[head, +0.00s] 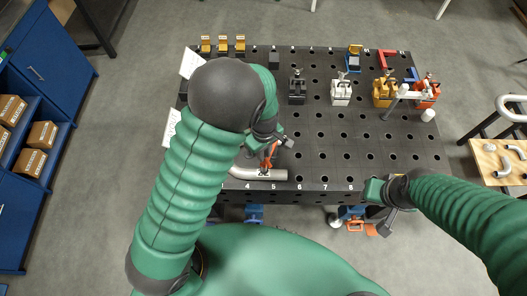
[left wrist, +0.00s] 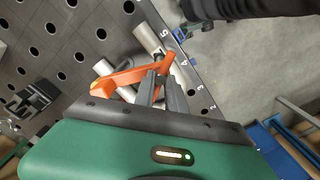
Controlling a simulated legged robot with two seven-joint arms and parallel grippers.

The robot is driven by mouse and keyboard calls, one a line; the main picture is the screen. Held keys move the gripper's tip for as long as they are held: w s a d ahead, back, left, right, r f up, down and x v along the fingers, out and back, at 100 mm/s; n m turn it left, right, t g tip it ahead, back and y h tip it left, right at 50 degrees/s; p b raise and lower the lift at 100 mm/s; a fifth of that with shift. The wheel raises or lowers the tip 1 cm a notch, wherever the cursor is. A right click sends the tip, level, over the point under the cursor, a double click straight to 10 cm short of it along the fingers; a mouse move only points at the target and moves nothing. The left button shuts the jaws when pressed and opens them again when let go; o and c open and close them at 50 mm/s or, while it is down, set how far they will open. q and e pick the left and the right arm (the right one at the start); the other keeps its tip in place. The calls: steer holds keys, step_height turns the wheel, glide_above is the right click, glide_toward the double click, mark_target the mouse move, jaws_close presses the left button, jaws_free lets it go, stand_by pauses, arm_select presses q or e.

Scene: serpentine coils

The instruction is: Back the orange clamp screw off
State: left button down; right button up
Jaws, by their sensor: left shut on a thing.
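The orange clamp (head: 267,158) stands at the near edge of the dark perforated table (head: 330,160), over a bent silver pipe (head: 262,174). In the left wrist view, the orange clamp (left wrist: 120,80) has a bar running across toward the fingertips. My left gripper (left wrist: 160,82) is shut on the orange clamp screw (left wrist: 168,62), whose grip area is partly hidden by the fingers. In the head view, my left arm hides much of this gripper (head: 270,146). My right gripper (head: 376,192) is off the near right edge of the table, away from the clamp; its fingers are unclear.
Several clamps and fixtures, including a white block (head: 341,92) and a yellow block (head: 383,92), stand along the far side of the table. A wooden board with pipes (head: 503,165) is at the right. A blue shelf with cardboard boxes (head: 40,135) is at the left. The table's middle right is clear.

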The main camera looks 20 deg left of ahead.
arm_select(q)
steer(key=c, duration=1.4)
jaws_free()
steer(key=shift+d, duration=0.1)
steer(key=shift+c, duration=0.2)
steer(key=shift+o, duration=0.4)
steer(key=shift+d, duration=0.1)
step_height(320, 180, up, 17)
steer(key=b, duration=0.2)
steer(key=shift+f, duration=0.15)
steer(key=shift+f, duration=0.1)
steer(key=s+a+f+m+t+b, duration=0.1)
steer(key=s+a+f+m+b, duration=0.2)
steer(key=s+f+m+b, duration=0.2)
steer(key=s+a+f+m+t+b, duration=0.1)
steer(key=s+a+f+m+b, duration=0.3)
steer(key=f, duration=0.8)
steer(key=shift+s+a+f+m+t+b, duration=0.2)
steer(key=shift+s+m+t+b, duration=0.15)
steer(key=shift+m+b, duration=0.6)
